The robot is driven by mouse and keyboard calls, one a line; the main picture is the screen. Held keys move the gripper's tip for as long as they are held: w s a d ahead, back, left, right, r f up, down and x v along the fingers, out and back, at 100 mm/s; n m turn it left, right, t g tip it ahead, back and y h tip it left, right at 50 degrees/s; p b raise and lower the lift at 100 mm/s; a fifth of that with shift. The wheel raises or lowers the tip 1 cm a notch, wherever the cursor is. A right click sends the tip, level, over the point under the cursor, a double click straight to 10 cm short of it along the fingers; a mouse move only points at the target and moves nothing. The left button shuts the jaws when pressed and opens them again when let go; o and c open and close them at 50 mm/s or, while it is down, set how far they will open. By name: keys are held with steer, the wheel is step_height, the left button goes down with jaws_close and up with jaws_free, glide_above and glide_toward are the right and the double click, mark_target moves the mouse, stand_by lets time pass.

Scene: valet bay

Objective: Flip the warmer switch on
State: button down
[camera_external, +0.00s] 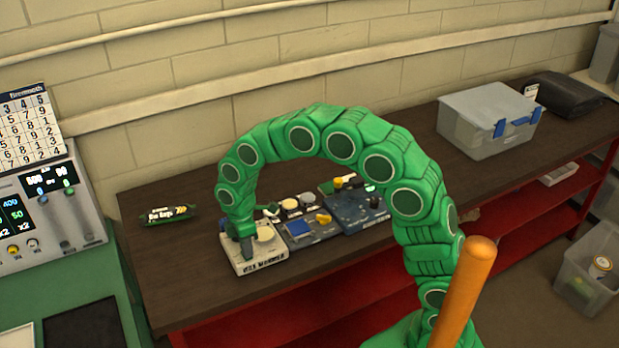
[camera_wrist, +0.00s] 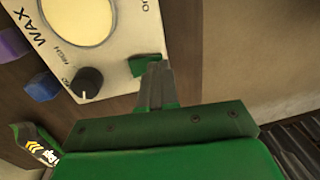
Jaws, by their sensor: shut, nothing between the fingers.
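The wax warmer (camera_external: 270,250) is a pale box on the dark bench, with "WAX WARMER" lettering on its front edge. In the wrist view its panel (camera_wrist: 118,38) shows a round cream disc, a black knob (camera_wrist: 87,82) and a small green switch (camera_wrist: 141,66) near the edge. My gripper (camera_external: 248,252) points down over the warmer's left part. In the wrist view its shut, empty fingers (camera_wrist: 156,70) reach the green switch and partly cover it. I cannot tell whether they touch it or which way it is set.
Blue-grey units with buttons and knobs (camera_external: 308,237) stand right of the warmer. A green packet (camera_external: 167,215) lies to its left on the bench (camera_external: 170,270). A clear lidded box (camera_external: 490,118) stands farther right. A grey control console (camera_external: 40,215) is at far left.

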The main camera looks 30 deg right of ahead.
steer(key=shift+s+f, duration=0.15)
steer(key=shift+f, duration=0.2)
stand_by(0.3)
steer(key=shift+w, duration=0.2)
steer(key=shift+w+r, duration=0.2)
steer(key=shift+w, duration=0.4)
steer(key=shift+r, duration=0.1)
step_height(320, 180, up, 14)
steer(key=s, duration=0.1)
steer(key=shift+s, duration=0.35)
stand_by(0.3)
steer(key=shift+d, duration=0.1)
stand_by(0.3)
